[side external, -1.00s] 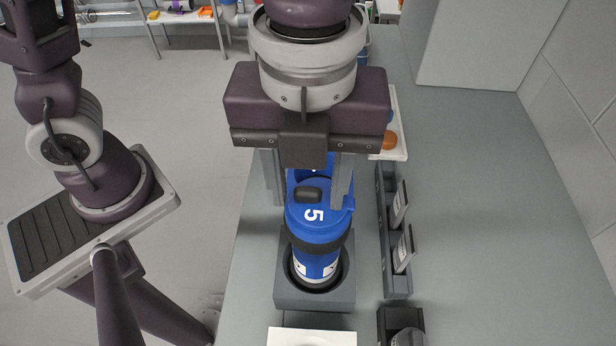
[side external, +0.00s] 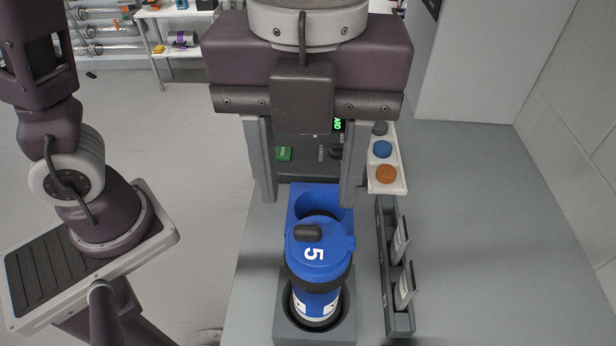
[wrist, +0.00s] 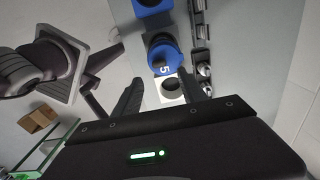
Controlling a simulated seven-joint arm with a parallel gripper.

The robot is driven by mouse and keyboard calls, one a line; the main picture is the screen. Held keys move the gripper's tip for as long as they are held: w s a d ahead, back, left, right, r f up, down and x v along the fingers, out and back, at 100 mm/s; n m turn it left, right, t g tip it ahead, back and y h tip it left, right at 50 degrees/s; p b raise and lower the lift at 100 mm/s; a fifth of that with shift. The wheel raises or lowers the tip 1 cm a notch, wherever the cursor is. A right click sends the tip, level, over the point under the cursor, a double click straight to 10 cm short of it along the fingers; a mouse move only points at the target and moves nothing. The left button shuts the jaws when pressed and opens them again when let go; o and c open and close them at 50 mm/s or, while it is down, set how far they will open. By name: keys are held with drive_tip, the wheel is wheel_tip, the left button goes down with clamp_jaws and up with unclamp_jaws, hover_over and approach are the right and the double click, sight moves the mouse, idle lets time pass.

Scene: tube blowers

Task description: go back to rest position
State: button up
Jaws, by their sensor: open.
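My gripper (side external: 308,200) is open and empty, with its two fingers wide apart. In the side external view it hangs above and behind the blue canister marked 5 (side external: 321,262), not touching it as far as I can see. The canister stands in a grey square holder (side external: 345,330) on the bench. In the wrist view the canister's blue top (wrist: 164,56) lies ahead of and between the open fingers (wrist: 168,95).
A blue block with a round recess (side external: 302,203) sits behind the canister. To the right are a white tray (side external: 398,187) with coloured caps and a dark rack (side external: 389,290) with labelled items. The bench's right side (side external: 480,230) is clear.

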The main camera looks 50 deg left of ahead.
drive_tip(key=s+a+f+n+t, duration=0.1)
drive_tip(key=a+n+t, duration=0.1)
drive_tip(key=a+n, duration=0.9)
drive_tip(key=s+a+f+n+t, duration=0.1)
drive_tip(key=a+f+n+t, duration=0.1)
drive_tip(key=a+n, duration=0.9)
drive_tip(key=n+t, duration=0.1)
drive_tip(key=n, duration=0.4)
drive_tip(key=shift+a+f+t, duration=0.2)
drive_tip(key=shift+t, duration=0.1)
drive_tip(key=shift+s, duration=0.1)
